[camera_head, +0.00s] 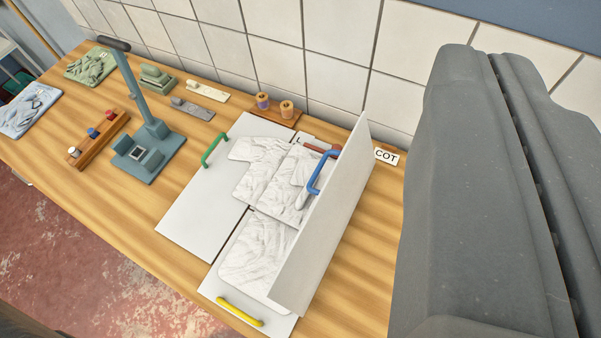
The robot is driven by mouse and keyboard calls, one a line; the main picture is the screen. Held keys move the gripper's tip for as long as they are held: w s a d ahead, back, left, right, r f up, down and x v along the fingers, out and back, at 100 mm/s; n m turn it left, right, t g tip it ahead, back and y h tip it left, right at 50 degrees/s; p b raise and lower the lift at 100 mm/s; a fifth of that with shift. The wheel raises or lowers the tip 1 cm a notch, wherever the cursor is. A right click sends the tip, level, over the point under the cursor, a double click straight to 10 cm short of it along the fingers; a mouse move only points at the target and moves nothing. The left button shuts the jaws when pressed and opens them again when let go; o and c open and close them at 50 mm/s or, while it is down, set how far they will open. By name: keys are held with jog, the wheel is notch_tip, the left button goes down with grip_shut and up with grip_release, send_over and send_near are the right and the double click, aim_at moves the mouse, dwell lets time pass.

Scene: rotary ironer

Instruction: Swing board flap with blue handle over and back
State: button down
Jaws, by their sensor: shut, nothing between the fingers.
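The board flap (328,225) with the blue handle (322,172) stands raised on edge, near upright, at the right side of the folding board. The blue handle is on its left face, towards the upper end. A white crumpled garment (262,165) lies on the board left of the flap, and the flap hides part of what is behind it. My gripper (490,62) is large at the right of the view, shut and empty. In the picture it is to the right of the flap, apart from it.
The flat left flap (203,205) has a green handle (214,149); the front flap has a yellow handle (239,312). A teal press stand (150,140) and a wooden block with knobs (98,138) stand to the left.

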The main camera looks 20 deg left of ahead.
jog(key=w+a+f+n+g+h+b, duration=0.1)
jog(key=w+f+g+h+b, duration=0.15)
jog(key=w+f, duration=0.5)
jog(key=w+a+f+n+g+h+b, duration=0.2)
jog(key=w+f+h, duration=0.2)
jog(key=f, duration=0.7)
jog(key=w+a+f+n+g+h+b, duration=0.1)
jog(key=w+f+g+h+b, duration=0.15)
jog(key=w+f, duration=0.55)
jog(key=s+a+f+n+t+h+b, duration=0.2)
jog(key=a+f+n+h+b, duration=0.35)
jog(key=a+f, duration=1.65)
jog(key=m+h+b, duration=0.1)
jog(key=m, duration=0.1)
send_near(318, 166)
jog(key=w+d, duration=0.2)
jog(key=w, duration=0.2)
jog(key=shift+s+d+f, duration=0.1)
jog(key=shift+d+f, duration=0.05)
jog(key=shift+d, duration=0.5)
jog(key=shift+s+d+f, duration=0.15)
jog(key=shift+d+f, duration=0.05)
jog(key=shift+d, duration=0.45)
